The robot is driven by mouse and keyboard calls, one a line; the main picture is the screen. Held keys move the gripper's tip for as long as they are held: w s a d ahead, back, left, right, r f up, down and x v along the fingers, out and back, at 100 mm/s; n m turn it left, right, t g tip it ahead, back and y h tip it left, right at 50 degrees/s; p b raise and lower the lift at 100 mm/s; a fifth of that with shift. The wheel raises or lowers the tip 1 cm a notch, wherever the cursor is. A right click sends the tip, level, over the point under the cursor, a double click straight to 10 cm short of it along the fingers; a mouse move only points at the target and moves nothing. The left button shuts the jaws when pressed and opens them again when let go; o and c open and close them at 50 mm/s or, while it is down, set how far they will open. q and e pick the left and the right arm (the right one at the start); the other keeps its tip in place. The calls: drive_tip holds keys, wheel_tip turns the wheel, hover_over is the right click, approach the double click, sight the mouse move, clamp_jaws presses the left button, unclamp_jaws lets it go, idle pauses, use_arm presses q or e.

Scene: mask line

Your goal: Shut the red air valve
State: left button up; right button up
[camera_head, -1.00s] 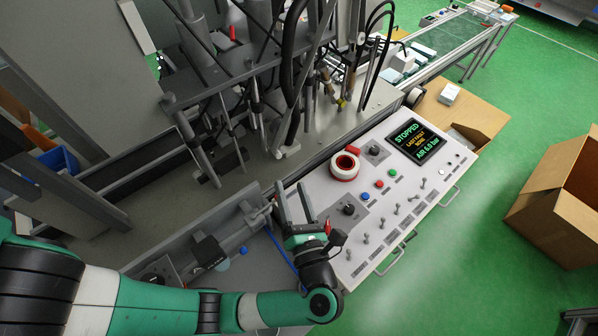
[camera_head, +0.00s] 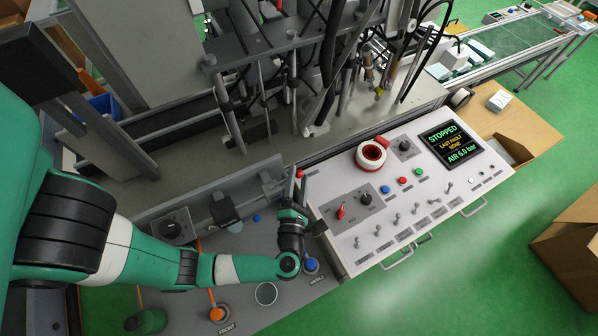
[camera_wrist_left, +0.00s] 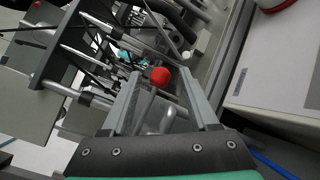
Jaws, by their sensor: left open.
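A red ball-shaped knob (camera_wrist_left: 160,75) shows between the fingertips of my left gripper (camera_wrist_left: 158,84) in the left wrist view. In the head view a small red knob (camera_head: 299,173) shows at the tips of my left gripper (camera_head: 298,186), beside the left edge of the control panel. It looks like the valve's handle, but its body and stem are hidden. The fingers are apart, one on each side of the knob; I cannot tell whether they touch it. A red switch (camera_head: 341,212) also stands on the panel. My right gripper is not in view.
Machine rods (camera_head: 229,112) stand behind the gripper.

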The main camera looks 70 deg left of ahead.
use_arm(q)
drive_tip(key=shift+x, duration=0.95)
clamp_jaws()
idle(0.7)
